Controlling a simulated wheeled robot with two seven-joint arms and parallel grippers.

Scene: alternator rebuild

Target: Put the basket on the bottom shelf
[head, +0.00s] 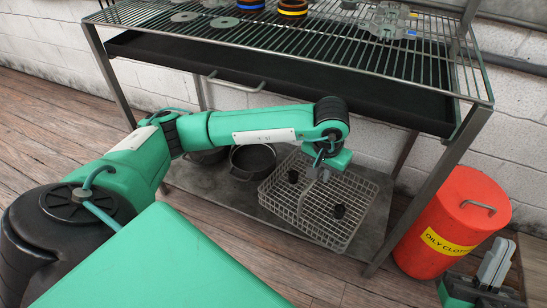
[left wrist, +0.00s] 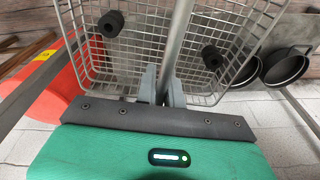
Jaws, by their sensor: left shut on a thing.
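The wire basket (head: 348,232) is over the bottom shelf (head: 228,207) of the metal rack, near its front edge. I cannot tell whether its base touches the shelf. Small black parts (head: 340,211) show at the basket. My left gripper (head: 319,176) reaches down over the basket and is shut on its grey handle. The left wrist view shows the handle bar (left wrist: 181,40) between the two grey fingers (left wrist: 162,88), with the basket (left wrist: 150,50) beyond. My right gripper (head: 495,262) is low at the right, away from the basket; its finger gap is unclear.
Dark round pots (head: 253,160) stand on the shelf left of the basket. A red bin (head: 450,215) labelled "OILY CLOTH" stands right of the rack. A dark drawer tray (head: 290,75) and the wire top (head: 300,35) holding several parts are above my left arm.

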